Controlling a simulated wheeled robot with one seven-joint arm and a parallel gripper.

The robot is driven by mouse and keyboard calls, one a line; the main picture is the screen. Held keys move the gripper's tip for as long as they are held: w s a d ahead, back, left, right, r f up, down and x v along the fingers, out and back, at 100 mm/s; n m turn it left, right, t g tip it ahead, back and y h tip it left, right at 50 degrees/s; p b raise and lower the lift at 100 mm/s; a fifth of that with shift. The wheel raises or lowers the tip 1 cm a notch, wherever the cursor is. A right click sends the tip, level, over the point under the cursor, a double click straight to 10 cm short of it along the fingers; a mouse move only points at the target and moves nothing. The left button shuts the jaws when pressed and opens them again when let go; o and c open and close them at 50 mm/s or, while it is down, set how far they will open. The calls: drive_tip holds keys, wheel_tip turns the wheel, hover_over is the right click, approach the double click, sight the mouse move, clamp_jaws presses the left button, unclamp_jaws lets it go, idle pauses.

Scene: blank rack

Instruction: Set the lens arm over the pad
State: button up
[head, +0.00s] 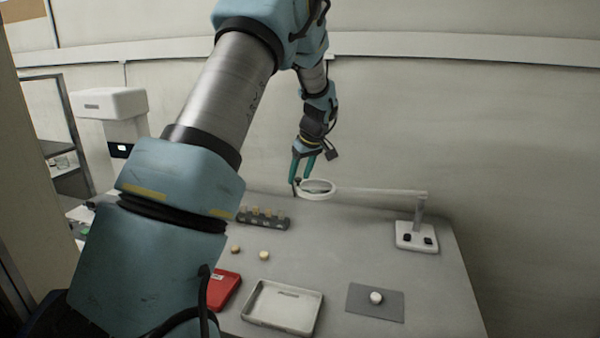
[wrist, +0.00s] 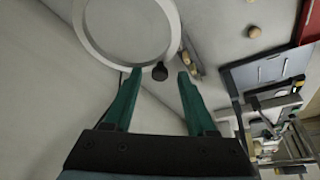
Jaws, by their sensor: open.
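The lens arm (head: 380,191) is a thin white bar reaching left from a post on a white base at the table's right. Its white lens ring (head: 316,197) is at the free end, well to the back left of the pad. The pad (head: 393,310) is a flat dark grey rectangle at the front right, with a small pale round piece (head: 376,297) on it. My gripper (head: 301,178) is open at the ring's left edge, pointing down. In the wrist view a black knob (wrist: 160,71) on the ring's rim (wrist: 130,63) shows between the open fingertips, not gripped.
A shallow white tray (head: 283,327) and a red tray (head: 222,292) lie at the front. Two small round pieces (head: 264,253) lie behind them, and a dark rack (head: 262,222) with small vials stands at the back left. The table between the ring and pad looks clear.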

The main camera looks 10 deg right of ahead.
drive_tip(key=shift+c, duration=0.4)
clamp_jaws()
idle(1.0)
